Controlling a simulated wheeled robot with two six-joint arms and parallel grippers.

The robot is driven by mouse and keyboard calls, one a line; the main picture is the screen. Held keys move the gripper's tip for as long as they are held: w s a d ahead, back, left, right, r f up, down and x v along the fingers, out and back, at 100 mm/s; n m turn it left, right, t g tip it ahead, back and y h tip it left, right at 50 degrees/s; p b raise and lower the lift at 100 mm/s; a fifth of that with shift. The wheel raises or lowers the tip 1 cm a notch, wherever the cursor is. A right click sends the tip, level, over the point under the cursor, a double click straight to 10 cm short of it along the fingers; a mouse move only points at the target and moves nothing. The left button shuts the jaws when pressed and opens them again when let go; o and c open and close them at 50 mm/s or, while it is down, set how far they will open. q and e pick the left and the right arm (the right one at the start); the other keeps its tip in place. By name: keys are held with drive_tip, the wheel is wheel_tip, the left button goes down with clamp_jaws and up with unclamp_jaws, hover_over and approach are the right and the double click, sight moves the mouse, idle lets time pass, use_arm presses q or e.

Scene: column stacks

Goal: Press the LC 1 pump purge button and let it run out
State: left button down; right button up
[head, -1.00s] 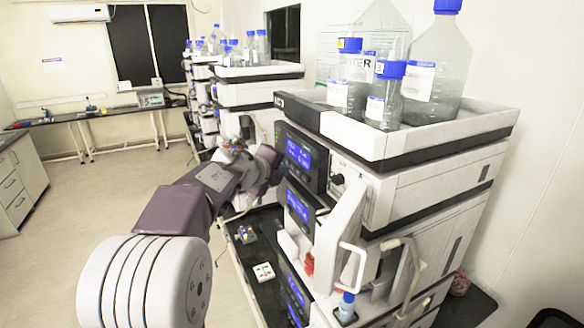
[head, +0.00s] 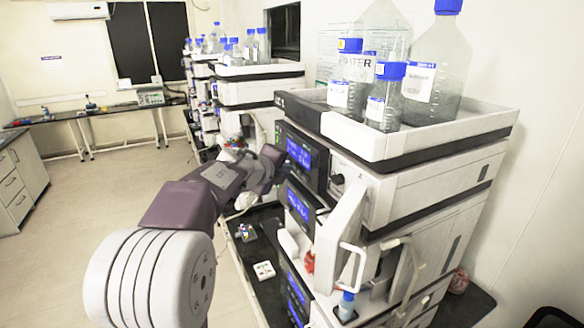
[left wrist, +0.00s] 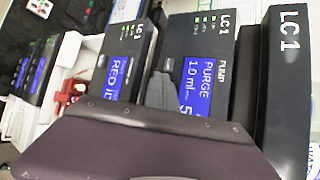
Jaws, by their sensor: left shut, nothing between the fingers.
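The LC 1 stack stands at the right in the head view, and its dark top block (left wrist: 292,85) reads LC 1 in the left wrist view. Below that block, its pump panel (left wrist: 208,50) has a lit blue screen (left wrist: 197,90) reading PURGE and 1.0 ml. The pump panel shows in the head view as the upper blue screen (head: 299,154). My left gripper (left wrist: 160,85) is shut and empty, its fingertips at the pump panel's edge beside the screen. Whether they touch a button I cannot tell; the purge button is hidden. My right gripper is out of view.
A white tray (head: 440,143) with several blue-capped bottles tops the stack. A lower module screen (head: 299,206) sits under the pump. A white tubing handle and a small vial (head: 346,305) stand out in front. More stacks stand behind; floor at left is clear.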

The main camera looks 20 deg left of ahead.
use_arm(q)
drive_tip(key=shift+s+a, duration=0.55)
drive_tip(key=shift+s, duration=0.1)
drive_tip(key=s+a+b, duration=0.1)
drive_tip(key=s+a, duration=0.2)
drive_tip(key=shift+s+a, duration=0.1)
drive_tip(key=shift+s, duration=0.3)
idle(0.4)
idle(0.4)
